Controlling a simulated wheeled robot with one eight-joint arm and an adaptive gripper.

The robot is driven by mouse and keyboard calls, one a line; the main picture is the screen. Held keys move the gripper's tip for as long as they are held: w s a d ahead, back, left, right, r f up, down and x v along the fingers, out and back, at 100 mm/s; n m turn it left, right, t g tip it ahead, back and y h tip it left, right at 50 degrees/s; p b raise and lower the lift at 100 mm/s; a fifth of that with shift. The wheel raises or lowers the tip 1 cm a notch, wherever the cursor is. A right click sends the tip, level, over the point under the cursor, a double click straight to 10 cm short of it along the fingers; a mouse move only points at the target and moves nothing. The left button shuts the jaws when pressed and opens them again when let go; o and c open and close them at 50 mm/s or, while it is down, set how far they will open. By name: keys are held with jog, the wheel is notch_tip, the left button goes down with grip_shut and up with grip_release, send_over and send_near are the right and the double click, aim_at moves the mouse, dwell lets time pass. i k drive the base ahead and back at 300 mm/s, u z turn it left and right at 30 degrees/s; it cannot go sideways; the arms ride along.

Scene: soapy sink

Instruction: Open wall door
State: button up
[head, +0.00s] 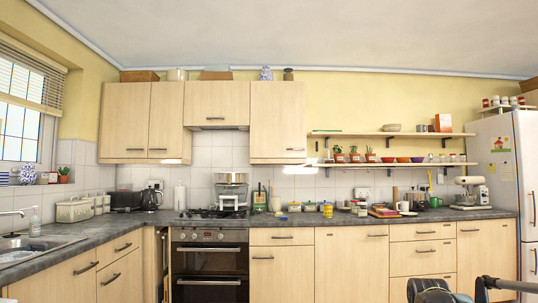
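The wall cabinets hang on the far wall, all with pale wood doors that look shut. On the left is a pair of doors, a left one (126,115) and a right one (165,110), with short dark handles at their lower edges. A wider, shorter door (217,98) is above the hood. A single tall door (277,115) is on the right, its handle (295,149) at the lower right corner. I cannot tell which one is the wall door. Parts of my arm show at the bottom right; my gripper's fingertips are not visible.
A grey worktop (345,218) runs below, with the oven (210,264), hob, kettle (151,198) and several jars. Open shelves (395,134) hold pots and bowls. The sink (35,247) is at left, a white fridge (500,180) at right. The floor is out of view.

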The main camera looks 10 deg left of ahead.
aim_at(278, 109)
jog(key=u, duration=0.6)
jog(key=i, duration=0.75)
jog(key=u, duration=0.75)
jog(key=i, duration=2.3)
jog(key=z, duration=0.95)
jog(key=i, duration=0.6)
jog(key=z, duration=0.5)
